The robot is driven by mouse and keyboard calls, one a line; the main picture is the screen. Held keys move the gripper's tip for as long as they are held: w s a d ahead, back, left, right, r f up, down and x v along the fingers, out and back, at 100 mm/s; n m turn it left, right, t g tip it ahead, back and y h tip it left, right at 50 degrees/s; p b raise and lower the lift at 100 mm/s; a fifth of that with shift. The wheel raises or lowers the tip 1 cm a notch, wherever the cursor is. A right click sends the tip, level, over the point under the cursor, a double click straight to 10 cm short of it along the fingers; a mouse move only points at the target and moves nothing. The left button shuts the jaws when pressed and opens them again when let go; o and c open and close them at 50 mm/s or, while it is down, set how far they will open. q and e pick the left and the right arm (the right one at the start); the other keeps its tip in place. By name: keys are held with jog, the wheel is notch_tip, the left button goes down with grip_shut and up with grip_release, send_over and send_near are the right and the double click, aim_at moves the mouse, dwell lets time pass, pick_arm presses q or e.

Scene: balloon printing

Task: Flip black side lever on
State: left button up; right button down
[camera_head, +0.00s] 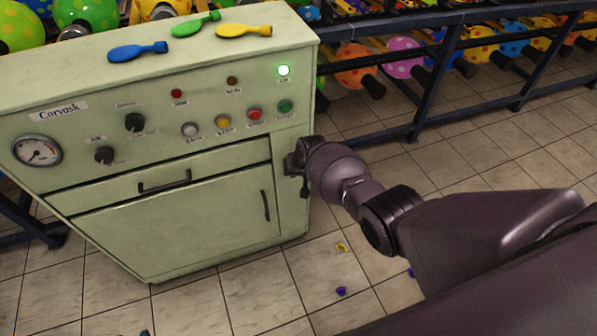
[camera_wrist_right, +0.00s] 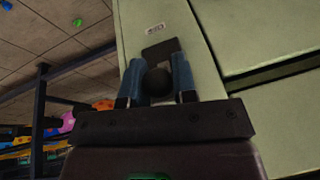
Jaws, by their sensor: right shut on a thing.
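The black side lever (camera_wrist_right: 157,84) is on the narrow right side of the pale green machine (camera_head: 180,215). Its dark round knob shows between the two blue-grey fingers of my right gripper (camera_wrist_right: 157,66), with a dark plate (camera_wrist_right: 160,48) just beyond. My right gripper is shut on the lever. In the head view the right gripper (camera_head: 297,160) is at the machine's right side, and a small dark piece hangs just below it. The gripper hides most of the lever there. My left gripper is out of view.
Blue (camera_head: 137,50), green (camera_head: 196,24) and yellow (camera_head: 244,31) flat balloons lie on the machine top. The front has a gauge (camera_head: 37,150), knobs, several buttons, a drawer and a door. A rack (camera_head: 440,80) of balloons stands behind. Small scraps (camera_head: 341,291) lie on the tiled floor.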

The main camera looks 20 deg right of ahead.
jog(key=c, duration=1)
grip_release()
jog(key=shift+f, duration=0.1)
jog(key=shift+r, duration=0.35)
jog(key=p+v, duration=0.6)
jog(key=v, duration=0.4)
jog(key=shift+s+r, duration=0.1)
